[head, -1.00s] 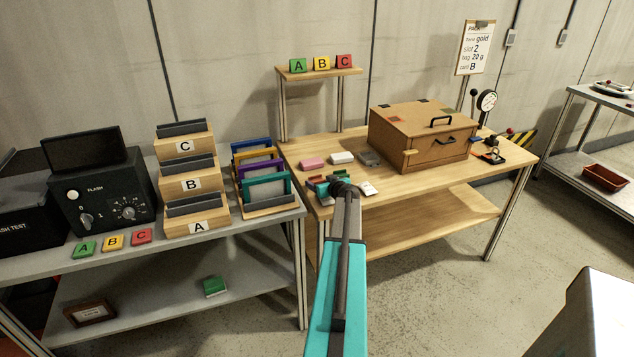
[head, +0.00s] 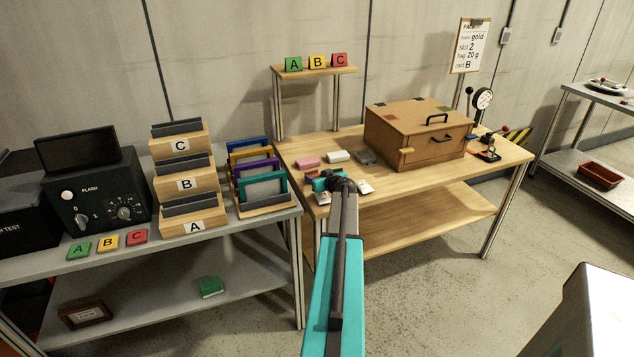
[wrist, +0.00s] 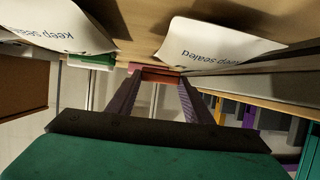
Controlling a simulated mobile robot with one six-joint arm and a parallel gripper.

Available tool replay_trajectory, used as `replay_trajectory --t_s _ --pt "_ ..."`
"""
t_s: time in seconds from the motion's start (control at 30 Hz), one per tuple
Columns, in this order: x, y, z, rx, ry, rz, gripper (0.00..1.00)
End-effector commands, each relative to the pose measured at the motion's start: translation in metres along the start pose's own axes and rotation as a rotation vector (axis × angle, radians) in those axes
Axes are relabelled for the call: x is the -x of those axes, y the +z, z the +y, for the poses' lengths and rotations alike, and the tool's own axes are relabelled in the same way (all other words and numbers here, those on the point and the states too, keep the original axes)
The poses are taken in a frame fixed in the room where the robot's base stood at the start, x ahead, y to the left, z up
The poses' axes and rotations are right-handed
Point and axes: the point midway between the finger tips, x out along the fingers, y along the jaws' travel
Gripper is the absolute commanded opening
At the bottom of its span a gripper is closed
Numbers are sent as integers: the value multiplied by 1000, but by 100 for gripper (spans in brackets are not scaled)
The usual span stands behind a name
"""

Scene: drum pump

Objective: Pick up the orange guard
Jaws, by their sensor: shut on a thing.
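The orange guard (wrist: 161,77) shows in the wrist view as a small orange-brown piece between the tips of my two dark fingers. My gripper (wrist: 158,88) is shut on it. Only a narrow part of the guard shows. In the head view my gripper (head: 322,183) is at the front left corner of the wooden table (head: 345,195). My own arm covers part of that spot, so the guard is hard to make out there. I cannot tell whether it is clear of the table.
White "keep sealed" bags (wrist: 215,45) lie close to my fingers. Pink (head: 307,161), white (head: 339,156) and grey (head: 365,157) blocks lie behind. A wooden box (head: 420,135) stands to the right. A rack of coloured frames (head: 262,190) stands on the grey bench to the left.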

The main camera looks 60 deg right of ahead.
Motion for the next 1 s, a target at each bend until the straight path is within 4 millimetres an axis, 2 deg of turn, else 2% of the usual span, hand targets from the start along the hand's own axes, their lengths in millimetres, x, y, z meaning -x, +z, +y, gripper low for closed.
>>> replay_trajectory --t_s 0.13,0.6,0.8,1.0 --pt "7 -16 0 1 -1 2 25" --pt "98 14 49 -1 2 1 25" --pt "126 21 65 -1 2 1 25" --pt "140 25 73 -1 0 0 25"
